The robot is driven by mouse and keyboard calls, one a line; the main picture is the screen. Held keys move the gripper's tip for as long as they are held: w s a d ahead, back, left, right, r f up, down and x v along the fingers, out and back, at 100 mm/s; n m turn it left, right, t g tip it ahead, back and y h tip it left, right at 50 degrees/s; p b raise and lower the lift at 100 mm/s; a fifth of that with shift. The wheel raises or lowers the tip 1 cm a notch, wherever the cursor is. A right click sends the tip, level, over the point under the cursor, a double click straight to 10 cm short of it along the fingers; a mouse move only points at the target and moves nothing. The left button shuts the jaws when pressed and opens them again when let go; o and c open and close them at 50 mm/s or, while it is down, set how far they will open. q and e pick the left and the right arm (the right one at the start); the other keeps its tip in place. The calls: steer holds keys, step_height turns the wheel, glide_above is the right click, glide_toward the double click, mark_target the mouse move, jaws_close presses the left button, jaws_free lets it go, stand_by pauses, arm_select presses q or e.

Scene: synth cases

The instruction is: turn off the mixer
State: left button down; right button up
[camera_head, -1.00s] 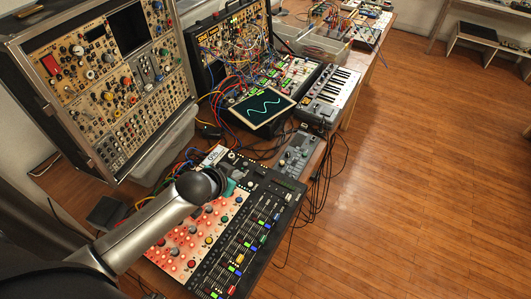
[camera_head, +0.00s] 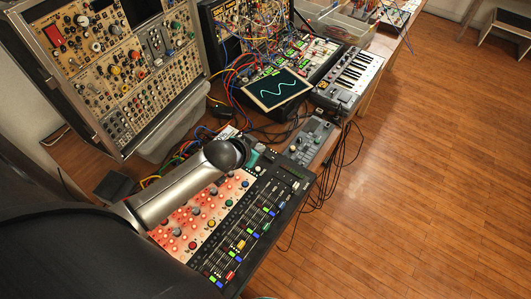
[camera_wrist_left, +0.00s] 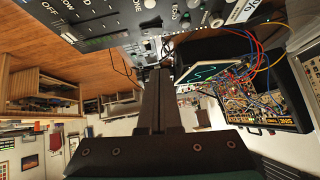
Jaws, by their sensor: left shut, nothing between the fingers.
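The mixer (camera_head: 245,232) lies on the table, with a pale knob panel glowing red on its left and rows of coloured faders on its dark right part. In the left wrist view its panel (camera_wrist_left: 112,22) shows upside down along the top, with "OFF" and "LOW" lettering and several knobs. My left gripper (camera_head: 255,156) is over the mixer's far end, largely hidden by my wrist. In the left wrist view its dark fingers (camera_wrist_left: 162,72) are shut and empty, with their tips below the panel edge in the picture. Contact cannot be told. My right gripper is not in view.
A tall modular synth case (camera_head: 125,75) stands at the left. A small screen with a wave (camera_head: 277,89), a keyboard (camera_head: 352,72) and a grey box (camera_head: 311,140) stand beyond the mixer. Loose cables (camera_head: 340,165) hang over the table edge.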

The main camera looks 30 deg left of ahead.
arm_select(q)
steer(key=b, duration=0.2)
glide_above(268, 153)
steer(key=s, duration=0.2)
steer(key=f, duration=0.5)
steer(key=shift+d+f, duration=0.15)
steer(key=shift+d, duration=0.2)
step_height(268, 153, down, 2)
steer(key=shift+a+f+b, duration=0.1)
steer(key=shift+f+b, duration=0.05)
steer(key=shift+b, duration=0.2)
steer(key=shift+a+f, duration=0.15)
steer(key=shift+f, duration=0.6)
steer(key=shift+s+a+f+b, duration=0.1)
steer(key=shift+f+b, duration=0.15)
steer(key=shift+b, duration=0.05)
